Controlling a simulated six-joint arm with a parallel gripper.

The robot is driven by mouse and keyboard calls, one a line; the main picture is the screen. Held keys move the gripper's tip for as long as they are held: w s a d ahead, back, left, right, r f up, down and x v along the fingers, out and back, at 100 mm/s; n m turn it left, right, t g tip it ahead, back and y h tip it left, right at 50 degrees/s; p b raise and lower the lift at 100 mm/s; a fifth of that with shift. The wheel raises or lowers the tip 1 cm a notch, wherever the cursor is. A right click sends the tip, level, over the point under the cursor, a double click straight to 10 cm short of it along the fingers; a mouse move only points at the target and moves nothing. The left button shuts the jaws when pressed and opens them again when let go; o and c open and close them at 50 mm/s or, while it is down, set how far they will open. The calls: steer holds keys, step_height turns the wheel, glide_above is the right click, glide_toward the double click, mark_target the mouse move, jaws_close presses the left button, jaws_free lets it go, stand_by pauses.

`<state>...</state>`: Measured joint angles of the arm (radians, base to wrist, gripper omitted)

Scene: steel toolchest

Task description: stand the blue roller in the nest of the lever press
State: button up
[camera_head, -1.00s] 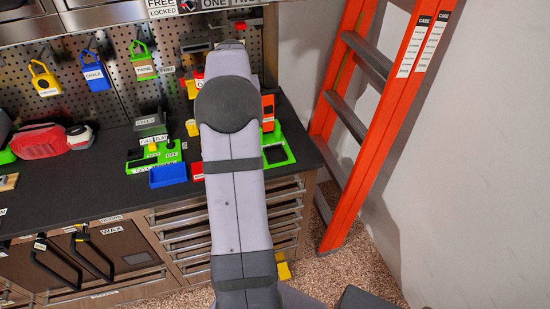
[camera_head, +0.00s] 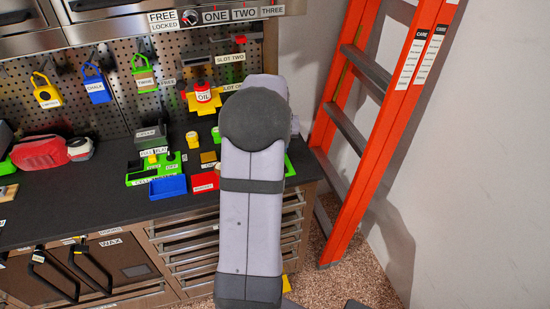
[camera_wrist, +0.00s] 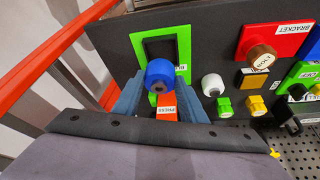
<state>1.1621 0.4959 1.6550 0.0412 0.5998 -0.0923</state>
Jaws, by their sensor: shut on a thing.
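The blue roller (camera_wrist: 161,72) is between the fingertips of my gripper (camera_wrist: 160,84) in the wrist view. My gripper is shut on it. The lever press shows in the wrist view as a green base (camera_wrist: 181,37) with a dark recess (camera_wrist: 153,44) and an orange part labelled PRESS (camera_wrist: 168,106). The roller appears in front of the recess edge; I cannot tell whether it touches the base. In the head view my arm hides the gripper, the roller and most of the press; only a green edge (camera_head: 290,166) shows.
A red BRACKET tray (camera_wrist: 278,38) bears a brown-topped piece (camera_wrist: 262,56). A white knob-like piece (camera_wrist: 213,84) stands beside the press. An orange ladder (camera_head: 345,130) stands right.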

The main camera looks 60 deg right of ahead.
steer(key=shift+f+p, duration=0.8)
steer(key=shift+f, duration=2)
steer(key=shift+f, duration=0.1)
steer(key=shift+f, duration=0.15)
steer(key=o, duration=1.2)
steer(key=shift+c, duration=0.2)
steer(key=shift+r, duration=0.35)
steer(key=b+v, duration=0.3)
steer(key=v, duration=0.8)
steer(key=shift+a+r, duration=0.2)
steer(key=shift+r, duration=0.15)
